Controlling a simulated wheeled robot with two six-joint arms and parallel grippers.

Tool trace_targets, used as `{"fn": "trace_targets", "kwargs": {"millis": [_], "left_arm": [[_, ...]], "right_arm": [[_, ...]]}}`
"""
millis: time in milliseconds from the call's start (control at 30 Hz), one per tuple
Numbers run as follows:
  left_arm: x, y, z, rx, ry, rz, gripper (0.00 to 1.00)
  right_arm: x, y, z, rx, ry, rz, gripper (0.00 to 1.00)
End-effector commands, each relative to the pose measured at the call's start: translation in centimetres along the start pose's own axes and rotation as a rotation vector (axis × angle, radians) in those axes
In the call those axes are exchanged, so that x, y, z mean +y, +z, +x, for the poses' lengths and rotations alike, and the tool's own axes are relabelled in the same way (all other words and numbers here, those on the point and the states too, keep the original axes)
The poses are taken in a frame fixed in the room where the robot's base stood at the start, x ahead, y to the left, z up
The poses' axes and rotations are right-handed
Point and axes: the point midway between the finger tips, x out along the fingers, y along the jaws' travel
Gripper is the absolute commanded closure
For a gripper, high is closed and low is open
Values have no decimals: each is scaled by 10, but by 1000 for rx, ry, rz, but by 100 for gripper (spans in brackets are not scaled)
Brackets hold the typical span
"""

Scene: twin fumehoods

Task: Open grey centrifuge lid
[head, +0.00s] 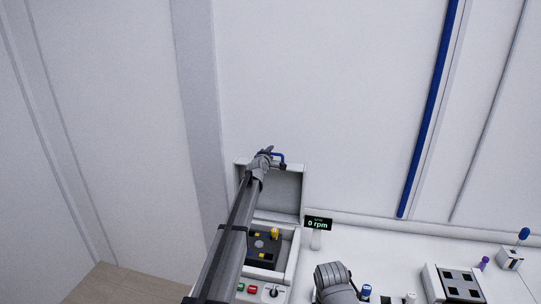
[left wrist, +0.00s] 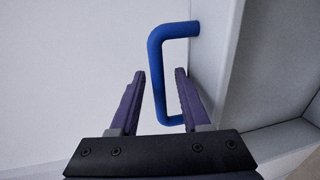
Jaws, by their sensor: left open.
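The centrifuge (head: 292,262) stands at the lower middle of the head view, partly hidden behind my left arm. Its grey lid (head: 287,190) stands raised at the back, so the dark rotor (head: 262,254) inside shows. The lid's blue handle (head: 279,156) is at the lid's top edge; it also shows large in the left wrist view (left wrist: 157,80). My left gripper (head: 268,152) is at the handle. In the left wrist view its purple fingers (left wrist: 160,75) are apart, with the handle's long bar appearing between them. I cannot tell whether they touch it. My right gripper is not seen.
A display reading 0 rpm (head: 318,224) stands right of the centrifuge. A grey block with dark square wells (head: 455,287) and a small white box (head: 510,258) are farther right. A blue-capped item (head: 366,291) stands at the front. The white wall rises close behind the lid.

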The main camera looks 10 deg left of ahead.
Motion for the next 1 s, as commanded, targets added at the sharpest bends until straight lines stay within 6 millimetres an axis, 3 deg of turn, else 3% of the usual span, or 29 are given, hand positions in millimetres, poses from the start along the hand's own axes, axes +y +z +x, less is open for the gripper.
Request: {"fn": "trace_targets", "kwargs": {"millis": [267,700,1000], "left_arm": [[0,0,-10,0,0,0,53],[1,0,-75,0,0,0,53],[0,0,-78,0,0,0,53]], "right_arm": [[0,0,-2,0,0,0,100],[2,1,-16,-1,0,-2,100],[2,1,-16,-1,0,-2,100]]}}
